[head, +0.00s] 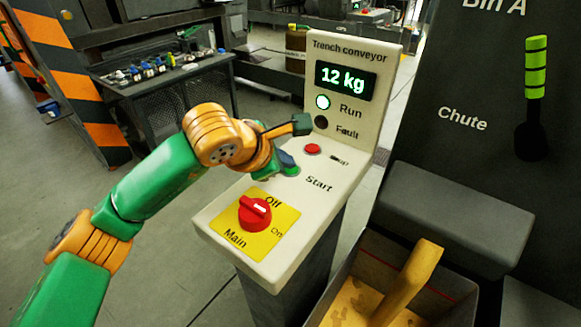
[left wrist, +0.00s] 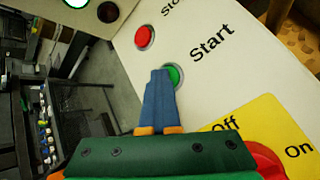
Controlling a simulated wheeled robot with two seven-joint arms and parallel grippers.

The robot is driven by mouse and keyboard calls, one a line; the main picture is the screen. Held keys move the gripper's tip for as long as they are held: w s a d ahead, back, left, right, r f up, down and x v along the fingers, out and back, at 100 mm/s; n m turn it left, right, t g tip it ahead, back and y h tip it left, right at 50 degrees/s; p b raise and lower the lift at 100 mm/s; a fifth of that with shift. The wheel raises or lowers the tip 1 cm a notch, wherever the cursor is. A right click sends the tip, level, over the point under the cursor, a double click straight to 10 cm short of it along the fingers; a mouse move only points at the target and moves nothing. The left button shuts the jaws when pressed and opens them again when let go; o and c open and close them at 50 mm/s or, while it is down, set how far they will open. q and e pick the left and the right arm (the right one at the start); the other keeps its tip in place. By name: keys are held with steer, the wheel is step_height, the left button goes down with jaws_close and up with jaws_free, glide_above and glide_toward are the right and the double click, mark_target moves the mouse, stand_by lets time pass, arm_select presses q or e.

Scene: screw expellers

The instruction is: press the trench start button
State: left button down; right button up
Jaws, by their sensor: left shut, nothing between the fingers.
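The left gripper is shut and empty. I cannot tell whether the fingertips touch the button. My right gripper is not in view.
A red stop button (head: 312,148) lies just beyond the green one. A red main switch (head: 255,214) stands on a yellow plate nearer. The display (head: 345,80) reads 12 kg; the Run lamp (head: 323,102) glows green, and the Fault lamp (head: 321,122) is dark. A chute (head: 455,215) stands right.

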arm_select(q)
steer(key=shift+r+p, duration=0.5)
steer(key=shift+r, duration=0.35)
steer(key=shift+w, duration=0.1)
steer(key=shift+r+p, duration=1.7)
steer(key=shift+r, duration=0.9)
steer(key=shift+f, duration=0.1)
